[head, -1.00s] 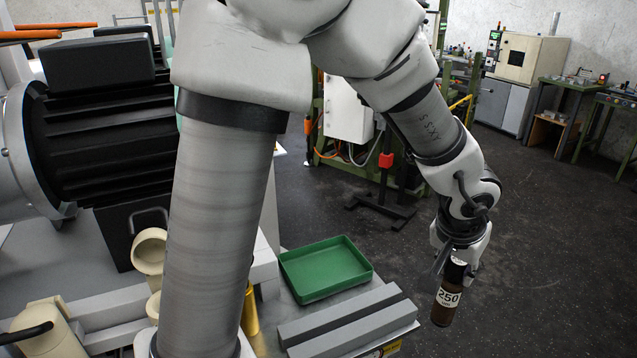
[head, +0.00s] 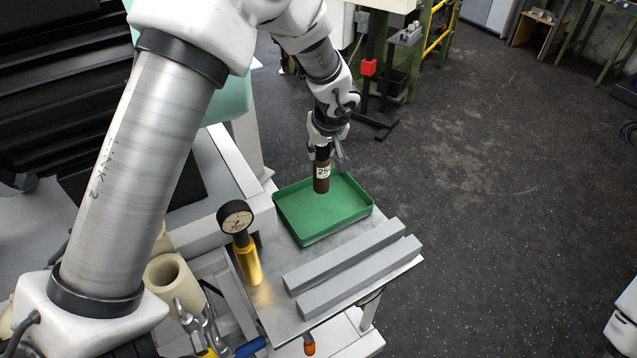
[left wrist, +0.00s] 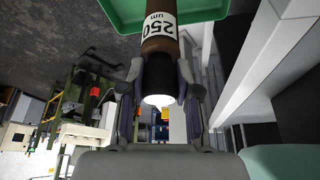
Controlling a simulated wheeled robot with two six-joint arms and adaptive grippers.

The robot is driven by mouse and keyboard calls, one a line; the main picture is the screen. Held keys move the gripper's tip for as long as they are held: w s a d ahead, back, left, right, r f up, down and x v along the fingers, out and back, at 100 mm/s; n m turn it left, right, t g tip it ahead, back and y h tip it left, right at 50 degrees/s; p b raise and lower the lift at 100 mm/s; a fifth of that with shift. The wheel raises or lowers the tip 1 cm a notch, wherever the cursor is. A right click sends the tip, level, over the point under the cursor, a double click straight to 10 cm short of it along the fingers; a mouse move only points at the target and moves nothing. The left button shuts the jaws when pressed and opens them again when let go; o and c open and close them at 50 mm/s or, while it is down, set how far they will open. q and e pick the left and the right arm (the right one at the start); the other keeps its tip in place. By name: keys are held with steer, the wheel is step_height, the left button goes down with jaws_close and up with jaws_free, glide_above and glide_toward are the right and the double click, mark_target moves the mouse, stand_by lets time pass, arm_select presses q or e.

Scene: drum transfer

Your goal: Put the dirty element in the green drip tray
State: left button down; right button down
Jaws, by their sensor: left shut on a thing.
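The dirty element is a brown cylinder (head: 321,184) with a white label; the label reads "250 um" in the left wrist view (left wrist: 160,28). My left gripper (head: 321,152) is shut on its upper end and holds it upright. In the head view the element appears over the back part of the green drip tray (head: 318,235). I cannot tell whether its lower end touches the tray floor. The tray looks empty otherwise. In the left wrist view the fingers (left wrist: 160,88) sit on both sides of the element's pale end, with the green tray (left wrist: 205,10) beyond. My right gripper is not in view.
Two grey bars (head: 350,265) lie on the metal shelf in front of the tray. A yellow gauge stand (head: 248,262) stands left of the tray. A cream cup (head: 172,280) is further left. Open dark floor (head: 500,210) lies to the right.

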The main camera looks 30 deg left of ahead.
mark_target(323, 172)
arm_select(q)
steer(key=f, duration=0.2)
steer(key=f+b, duration=0.1)
steer(key=f, duration=0.3)
steer(key=shift+d+f+b, duration=0.25)
steer(key=shift+b, duration=0.05)
steer(key=shift+a+f, duration=0.1)
steer(key=shift+f, duration=0.2)
steer(key=shift+s+r, duration=0.15)
steer(key=shift+r, duration=0.05)
steer(key=shift+d+f, duration=0.1)
steer(key=shift+d, duration=0.1)
steer(key=c, duration=0.8)
jaws_free()
steer(key=shift+a+f, duration=0.1)
steer(key=p+v, duration=0.3)
steer(key=v, duration=0.9)
